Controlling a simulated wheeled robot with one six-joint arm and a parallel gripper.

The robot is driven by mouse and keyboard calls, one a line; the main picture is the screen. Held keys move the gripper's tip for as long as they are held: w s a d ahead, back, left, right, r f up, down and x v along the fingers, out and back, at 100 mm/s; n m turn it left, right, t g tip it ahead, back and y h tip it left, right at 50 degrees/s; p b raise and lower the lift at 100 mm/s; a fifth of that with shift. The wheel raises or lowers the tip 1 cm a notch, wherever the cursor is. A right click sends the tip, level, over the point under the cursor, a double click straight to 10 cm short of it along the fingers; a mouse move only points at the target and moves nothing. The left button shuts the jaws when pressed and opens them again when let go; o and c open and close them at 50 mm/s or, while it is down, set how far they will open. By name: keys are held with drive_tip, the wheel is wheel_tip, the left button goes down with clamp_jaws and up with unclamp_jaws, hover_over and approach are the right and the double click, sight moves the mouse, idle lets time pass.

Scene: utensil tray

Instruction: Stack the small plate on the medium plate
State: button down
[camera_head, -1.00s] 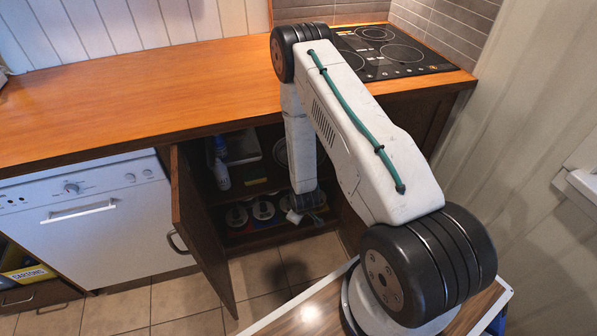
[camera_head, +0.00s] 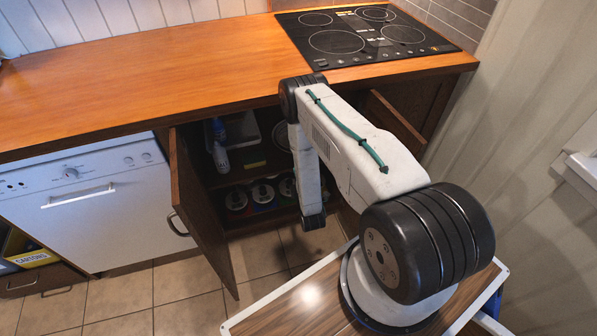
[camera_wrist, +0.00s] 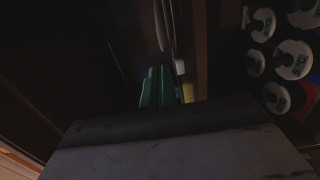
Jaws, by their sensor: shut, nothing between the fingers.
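A grey, ringed, round thing (camera_head: 281,136), perhaps a plate or plates, stands in the open cabinet. It is partly behind my arm, and I cannot tell its size or whether there is more than one. No small or medium plate can be made out clearly in either view. In the wrist view, my gripper (camera_wrist: 158,73) shows as two teal fingers side by side above its dark body, shut and empty. In the head view my arm reaches down in front of the cabinet opening, and the fingers are hidden there.
The cabinet's left door (camera_head: 205,215) stands open, and a dark panel (camera_head: 397,122) stands out at its right. Several round white-topped items (camera_head: 262,194) fill the lower shelf; similar ones (camera_wrist: 292,60) show in the wrist view. A blue-and-white bottle (camera_head: 220,157) is at upper left.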

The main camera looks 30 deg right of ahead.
drive_tip(key=x, duration=0.3)
drive_tip(key=d+x, duration=0.1)
drive_tip(key=x, duration=0.2)
drive_tip(key=d+x, duration=0.1)
drive_tip(key=x, duration=0.2)
drive_tip(key=shift+s, duration=0.25)
drive_tip(key=shift+w+d, duration=0.35)
drive_tip(key=shift+d, duration=0.25)
drive_tip(key=d, duration=0.1)
drive_tip(key=w+d, duration=0.2)
drive_tip(key=d, duration=0.1)
